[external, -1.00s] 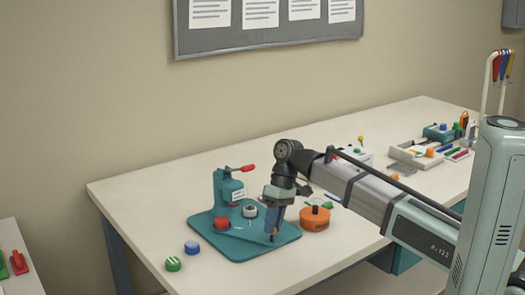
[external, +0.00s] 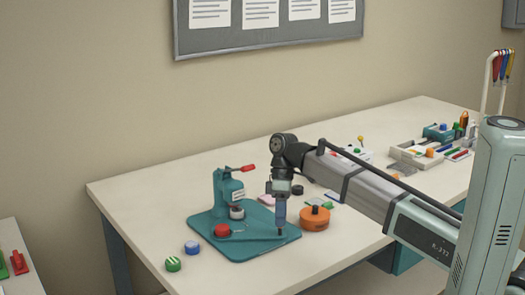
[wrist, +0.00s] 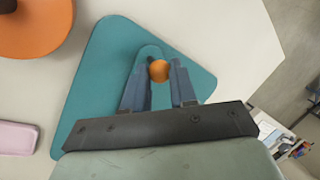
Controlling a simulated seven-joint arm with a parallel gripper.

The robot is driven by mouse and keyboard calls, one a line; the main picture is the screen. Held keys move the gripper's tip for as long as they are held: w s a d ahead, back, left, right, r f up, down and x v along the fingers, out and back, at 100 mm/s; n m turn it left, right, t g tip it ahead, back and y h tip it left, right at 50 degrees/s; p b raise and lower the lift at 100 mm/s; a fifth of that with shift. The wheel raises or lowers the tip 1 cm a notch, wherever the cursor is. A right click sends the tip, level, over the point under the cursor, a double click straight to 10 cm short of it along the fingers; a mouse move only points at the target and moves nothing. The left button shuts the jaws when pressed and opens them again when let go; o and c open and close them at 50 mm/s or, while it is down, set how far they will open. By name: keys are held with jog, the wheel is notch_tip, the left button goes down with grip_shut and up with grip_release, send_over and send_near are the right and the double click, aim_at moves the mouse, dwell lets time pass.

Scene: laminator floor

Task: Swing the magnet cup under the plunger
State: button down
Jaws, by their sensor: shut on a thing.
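A teal press stands on a teal base plate (external: 245,250), its plunger body (external: 236,190) on a post with a red lever (external: 248,168). A swing arm on the plate carries a red cup (external: 222,230) and a grey cup (external: 237,212). The grey cup sits beneath the plunger; exact centring is hard to judge. Nothing marks which cup is the magnet cup. My gripper (external: 280,229) points down at the arm's right end. In the wrist view, my gripper (wrist: 160,72) is shut on an orange ball knob (wrist: 159,70) at the teal arm's end.
An orange round tool (external: 314,219) with a dark knob stands close right of my gripper. A pink block (external: 267,199) lies behind. Trays and small parts fill the table's far right.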

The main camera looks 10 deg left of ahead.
jog(key=shift+w+n+h, duration=0.3)
jog(key=shift+w+n, duration=0.25)
jog(key=shift+n, duration=0.15)
jog(key=shift+w, duration=0.1)
jog(key=c, duration=0.9)
grip_release()
jog(key=shift+w+r, duration=0.1)
jog(key=shift+r, duration=0.15)
jog(key=shift+v, duration=1.2)
jog(key=w+a, duration=0.2)
jog(key=w, duration=0.9)
jog(key=shift+w, duration=0.4)
